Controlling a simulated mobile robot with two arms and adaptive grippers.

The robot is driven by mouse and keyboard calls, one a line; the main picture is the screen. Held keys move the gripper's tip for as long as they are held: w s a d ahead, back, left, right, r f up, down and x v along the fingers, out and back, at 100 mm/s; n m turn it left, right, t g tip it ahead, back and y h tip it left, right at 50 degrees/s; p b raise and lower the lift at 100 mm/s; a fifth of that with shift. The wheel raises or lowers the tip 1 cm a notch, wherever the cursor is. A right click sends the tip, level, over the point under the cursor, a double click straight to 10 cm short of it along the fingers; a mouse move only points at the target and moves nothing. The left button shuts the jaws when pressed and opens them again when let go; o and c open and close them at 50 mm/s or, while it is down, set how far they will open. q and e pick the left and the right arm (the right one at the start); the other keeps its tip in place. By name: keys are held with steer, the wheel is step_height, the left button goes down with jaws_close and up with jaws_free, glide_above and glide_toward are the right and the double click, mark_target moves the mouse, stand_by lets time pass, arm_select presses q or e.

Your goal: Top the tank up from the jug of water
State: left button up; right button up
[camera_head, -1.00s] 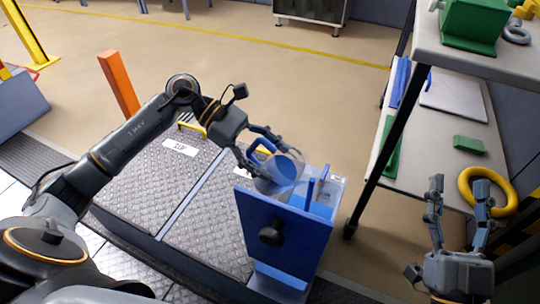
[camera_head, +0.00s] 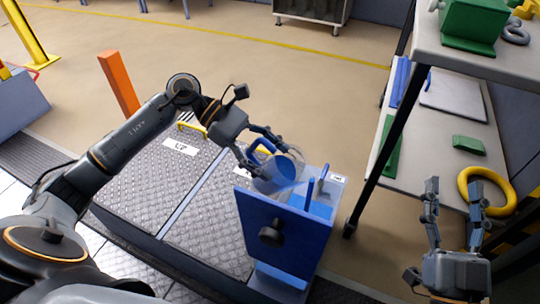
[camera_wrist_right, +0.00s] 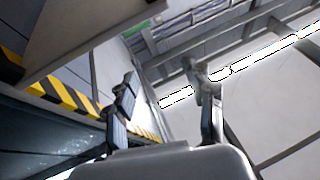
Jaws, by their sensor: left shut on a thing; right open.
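The jug (camera_head: 285,172) is clear with blue water inside and a blue handle. It is tilted over the top of the blue tank (camera_head: 278,238), its body leaning to the right. The tank has a dark round knob on its front face, and blue shows in its open top at the right. My left gripper (camera_head: 266,147) is shut on the jug's handle. Whether water is flowing from the jug is too small to tell. My right gripper (camera_head: 453,188) is open and empty, to the right of the tank in front of the shelf. Its fingers show in the right wrist view (camera_wrist_right: 166,92).
A shelf unit (camera_head: 425,150) stands at the right, with a yellow ring (camera_head: 464,190) and green parts on it. Its dark post rises close to the tank's right. Ridged metal covers (camera_head: 150,195) lie left of the tank. An orange post (camera_head: 119,82) stands behind them.

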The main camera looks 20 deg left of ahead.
arm_select(q)
steer(key=shift+r+p, duration=0.1)
steer(key=shift+p, duration=0.25)
arm_select(e)
steer(key=shift+w+d+f+g+h, duration=0.1)
steer(key=shift+w+f+g+h, duration=0.25)
steer(key=shift+f, duration=0.35)
steer(key=shift+w+f+g+h, duration=0.1)
steer(key=shift+f+g+h, duration=0.05)
steer(key=shift+f+g, duration=0.4)
stand_by(0.3)
arm_select(q)
steer(key=shift+y+p, duration=0.3)
arm_select(e)
steer(key=shift+w+d+f+g, duration=0.15)
steer(key=shift+f+g, duration=0.65)
steer(key=shift+f, duration=0.7)
arm_select(q)
steer(key=shift+y+p, duration=0.3)
steer(key=shift+p, duration=0.1)
arm_select(e)
steer(key=shift+d+f+g+h, duration=0.15)
steer(key=shift+f+g+h, duration=0.15)
steer(key=shift+f+g, duration=0.45)
steer(key=shift+d+f+g+h, duration=0.15)
steer(key=shift+f+g+h, duration=0.2)
steer(key=shift+f, duration=0.7)
stand_by(0.4)
